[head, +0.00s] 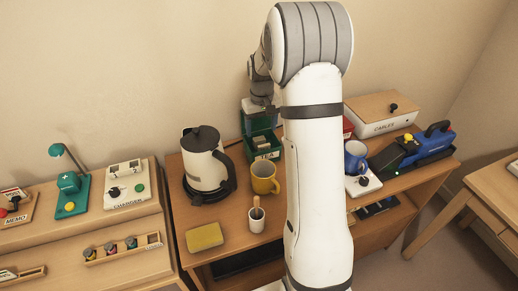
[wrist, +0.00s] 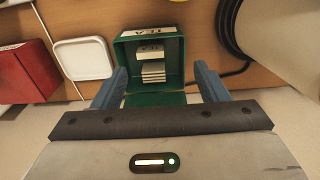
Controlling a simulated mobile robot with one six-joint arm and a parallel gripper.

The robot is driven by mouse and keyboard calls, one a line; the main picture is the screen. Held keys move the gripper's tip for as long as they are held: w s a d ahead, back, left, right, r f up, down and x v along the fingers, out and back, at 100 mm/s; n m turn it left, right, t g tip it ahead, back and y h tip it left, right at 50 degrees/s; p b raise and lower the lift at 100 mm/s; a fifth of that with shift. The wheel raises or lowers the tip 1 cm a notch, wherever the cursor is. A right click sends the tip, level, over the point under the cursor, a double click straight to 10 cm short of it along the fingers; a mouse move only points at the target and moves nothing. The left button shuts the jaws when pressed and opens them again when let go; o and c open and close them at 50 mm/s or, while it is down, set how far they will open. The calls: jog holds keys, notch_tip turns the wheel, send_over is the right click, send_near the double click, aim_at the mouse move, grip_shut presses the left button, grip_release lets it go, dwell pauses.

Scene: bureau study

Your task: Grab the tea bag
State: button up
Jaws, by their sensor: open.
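A green tea box (head: 264,146) labelled TEA stands at the back of the desk in the head view. In the wrist view the same open green box (wrist: 128,48) holds several pale tea bags (wrist: 152,70) in a small stack, one labelled TEA. My gripper (wrist: 160,68) is open and empty, with its blue fingers on either side of the box opening and the tea bags between them in the picture. I cannot tell how far the fingertips are from the bags. In the head view my arm hides part of the desk, and the fingers do not show clearly.
A sponge (head: 205,236) lies in front. A red box (wrist: 25,70) and a white square pad (wrist: 84,59) lie left of the tea box in the wrist view.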

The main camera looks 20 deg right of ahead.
send_over(264, 145)
notch_tip(264, 145, down, 4)
jog(key=shift+a+f, duration=0.1)
jog(key=shift+a, duration=0.05)
notch_tip(264, 145, down, 7)
jog(key=shift+s+f+p, duration=0.1)
jog(key=shift+f+p, duration=0.1)
jog(key=shift+p, duration=0.45)
jog(key=shift+c, duration=0.5)
jog(key=c, duration=0.9)
jog(key=shift+c, duration=0.2)
